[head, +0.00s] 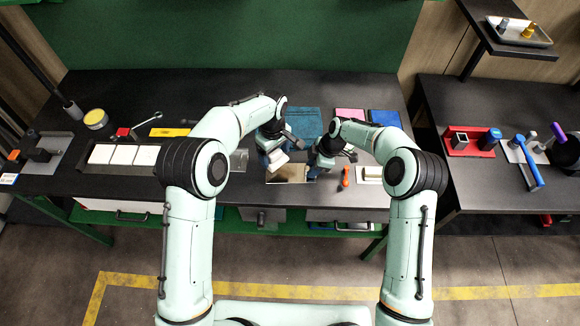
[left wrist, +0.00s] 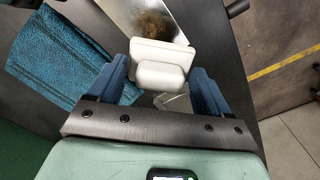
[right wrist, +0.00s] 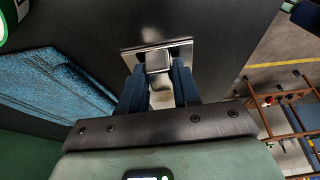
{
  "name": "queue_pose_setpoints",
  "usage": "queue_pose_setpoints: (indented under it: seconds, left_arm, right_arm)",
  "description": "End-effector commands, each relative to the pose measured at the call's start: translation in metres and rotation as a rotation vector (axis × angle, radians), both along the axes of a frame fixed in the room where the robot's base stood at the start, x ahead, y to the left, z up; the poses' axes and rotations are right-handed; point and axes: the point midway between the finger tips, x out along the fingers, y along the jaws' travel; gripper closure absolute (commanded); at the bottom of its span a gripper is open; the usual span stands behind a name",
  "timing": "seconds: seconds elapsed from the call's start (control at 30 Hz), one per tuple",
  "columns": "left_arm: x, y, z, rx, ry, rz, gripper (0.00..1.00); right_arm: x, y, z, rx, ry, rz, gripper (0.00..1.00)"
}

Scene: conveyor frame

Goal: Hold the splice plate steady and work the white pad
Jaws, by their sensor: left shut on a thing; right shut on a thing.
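The splice plate (head: 291,173) is a flat shiny metal plate near the table's front edge, with a dark brown patch that shows in the left wrist view (left wrist: 154,24). My left gripper (head: 276,157) is shut on the white pad (left wrist: 160,72), a white block with a wider flat face, at the plate. I cannot tell whether the pad touches the plate. My right gripper (head: 314,170) is at the plate's right end. In the right wrist view its fingers (right wrist: 159,82) are shut on a raised metal part of the plate (right wrist: 184,47). The fingers hide some of the plate.
A blue cloth (head: 303,122) lies behind the grippers. An orange-handled tool (head: 345,178) and a pale tray (head: 370,174) lie right of the plate. A clear container (head: 239,160) and a tray of white squares (head: 124,155) stand to the left. The table's front edge is close.

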Motion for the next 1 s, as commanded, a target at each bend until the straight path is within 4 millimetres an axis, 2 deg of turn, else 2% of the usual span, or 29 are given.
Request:
queue_pose_setpoints:
  seconds: [0.1,0.2,0.47,1.0]
  left_arm:
    - [0.001,-0.021,0.006,0.0,-0.001,-0.007,0.45]
    - [0.001,-0.03,0.009,0.001,-0.002,-0.004,0.45]
    - [0.001,-0.029,-0.006,0.001,0.002,-0.001,0.45]
    - [0.001,-0.029,-0.054,0.0,0.001,-0.002,0.45]
  right_arm:
    - [0.0,0.0,0.0,0.001,-0.001,0.0,1.0]
    - [0.0,0.0,0.0,0.0,-0.001,0.0,1.0]
    - [0.0,0.0,0.001,0.001,-0.001,0.0,1.0]
    - [0.0,0.0,0.001,0.001,-0.001,0.0,1.0]
